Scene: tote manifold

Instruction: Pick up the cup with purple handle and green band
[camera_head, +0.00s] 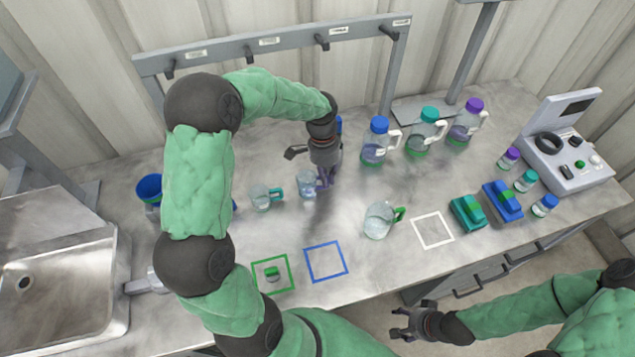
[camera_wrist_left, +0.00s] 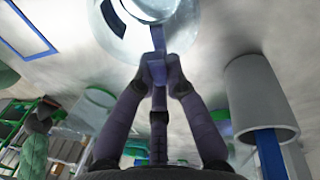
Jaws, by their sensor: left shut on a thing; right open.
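A clear cup (camera_head: 306,186) stands on the grey bench, below my left gripper in the head view. Its handle (camera_wrist_left: 157,40) looks blue-purple, and the cup's glass body (camera_wrist_left: 185,22) fills the top of the left wrist view. A dark blue patch shows on the glass; I cannot make out a green band. My left gripper (camera_head: 321,181) is shut on the handle, its fingers meeting there in the wrist view (camera_wrist_left: 158,75). I cannot tell whether the cup's base touches the bench. My right gripper (camera_head: 410,322) is open and empty, off the bench's front edge.
A teal-handled cup (camera_head: 263,198) stands just left, a green-handled jug (camera_head: 379,220) to the right. Capped bottles (camera_head: 376,141) stand behind. White (camera_head: 433,247), blue (camera_head: 326,281) and green (camera_head: 273,292) outlined squares mark the bench front. A sink (camera_head: 70,290) is at left.

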